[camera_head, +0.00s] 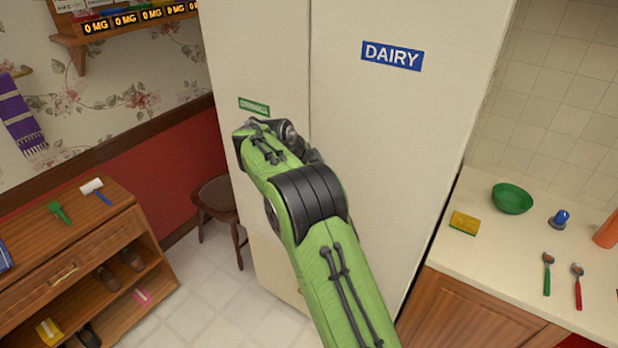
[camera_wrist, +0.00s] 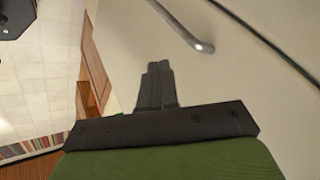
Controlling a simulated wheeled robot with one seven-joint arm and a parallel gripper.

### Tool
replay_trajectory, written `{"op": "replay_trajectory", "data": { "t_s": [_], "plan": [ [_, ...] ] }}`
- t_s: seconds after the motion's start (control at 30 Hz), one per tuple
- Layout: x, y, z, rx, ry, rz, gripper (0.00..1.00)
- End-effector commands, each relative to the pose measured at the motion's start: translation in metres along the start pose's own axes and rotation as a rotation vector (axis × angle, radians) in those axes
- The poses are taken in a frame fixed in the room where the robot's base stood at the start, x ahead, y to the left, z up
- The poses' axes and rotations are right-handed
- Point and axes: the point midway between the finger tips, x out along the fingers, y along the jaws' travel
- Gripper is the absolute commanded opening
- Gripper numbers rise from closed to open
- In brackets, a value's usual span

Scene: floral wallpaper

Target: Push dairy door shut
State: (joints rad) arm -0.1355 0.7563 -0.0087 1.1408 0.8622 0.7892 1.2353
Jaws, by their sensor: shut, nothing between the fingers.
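The dairy door (camera_head: 395,130) is the cream right-hand panel of a tall fridge, with a blue DAIRY label (camera_head: 392,55) near its upper middle. It looks about level with the left panel (camera_head: 255,50) along their seam; I cannot tell if a small gap remains. My green arm crosses the lower front of the fridge and hides part of the seam and both panels. My gripper (camera_wrist: 160,84) is shut and empty in the wrist view, beside a cream surface with a metal bar handle (camera_wrist: 172,25). Contact cannot be told. In the head view my fingers are hidden.
A counter (camera_head: 480,270) at the right holds a green bowl (camera_head: 512,198), a yellow sponge (camera_head: 465,223) and spoons. A wooden shoe cabinet (camera_head: 75,245) stands at the left, and a dark stool (camera_head: 218,196) is beside the fridge. Tiled floor (camera_head: 205,285) is clear between them.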

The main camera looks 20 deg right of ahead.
Motion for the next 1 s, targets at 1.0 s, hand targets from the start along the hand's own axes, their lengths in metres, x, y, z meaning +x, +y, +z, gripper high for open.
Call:
{"op": "replay_trajectory", "data": {
  "t_s": [1.0],
  "plan": [
    [-0.135, 0.042, -0.055, -0.383, -0.138, -0.035, 0.00]
  ]
}}
